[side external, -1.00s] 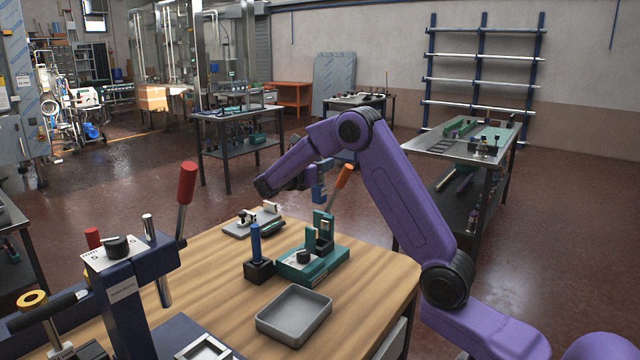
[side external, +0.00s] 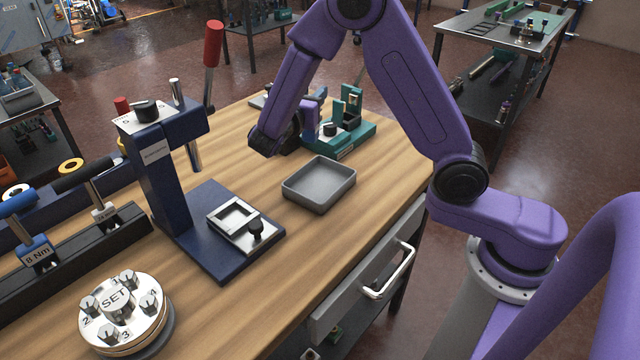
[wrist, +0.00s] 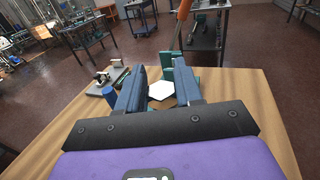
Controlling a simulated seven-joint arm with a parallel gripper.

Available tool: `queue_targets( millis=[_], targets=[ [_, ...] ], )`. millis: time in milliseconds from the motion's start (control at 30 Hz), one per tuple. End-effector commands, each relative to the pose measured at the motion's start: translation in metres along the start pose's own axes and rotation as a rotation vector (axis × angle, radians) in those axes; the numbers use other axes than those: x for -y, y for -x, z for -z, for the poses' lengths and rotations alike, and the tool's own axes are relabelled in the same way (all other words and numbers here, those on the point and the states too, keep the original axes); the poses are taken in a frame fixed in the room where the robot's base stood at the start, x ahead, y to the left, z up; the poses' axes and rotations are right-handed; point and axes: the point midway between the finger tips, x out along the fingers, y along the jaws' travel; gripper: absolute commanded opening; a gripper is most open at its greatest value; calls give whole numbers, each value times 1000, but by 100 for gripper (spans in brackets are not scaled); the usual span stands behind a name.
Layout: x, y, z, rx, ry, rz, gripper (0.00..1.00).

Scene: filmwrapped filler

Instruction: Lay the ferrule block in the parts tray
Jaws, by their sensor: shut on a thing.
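The parts tray (side external: 316,182) is a shallow grey square tray, lying empty on the wooden bench. My gripper (wrist: 159,80) has blue fingers, shut on a pale piece (wrist: 161,91) that I take to be the ferrule block. It looks white and six-sided in the wrist view; the fingers cover its sides. In the side view my gripper (side external: 318,93) is beyond the tray, in front of the teal fixture (side external: 350,131). The block cannot be made out there.
A blue post (wrist: 108,94) stands left of my fingers. The orange clamp handle (wrist: 183,10) rises beyond them. A dark blue press (side external: 165,175) with a red-handled lever stands left of the tray. Bare bench surrounds the tray's front and right sides.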

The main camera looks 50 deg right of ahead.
Motion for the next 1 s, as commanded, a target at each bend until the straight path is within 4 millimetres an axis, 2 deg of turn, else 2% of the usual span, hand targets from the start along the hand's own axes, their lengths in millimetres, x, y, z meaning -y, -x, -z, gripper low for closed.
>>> queue_targets(
  millis=[33,100,300,633,867,1000],
  targets=[
    [5,19,6,5,8,-34,0],
    [12,37,12,11,6,-67,0],
    [26,63,21,22,1,-120,0],
    [28,66,56,24,3,-128,0],
    [28,66,70,23,1,-127,0],
    [28,65,86,24,3,-127,0]
  ],
)
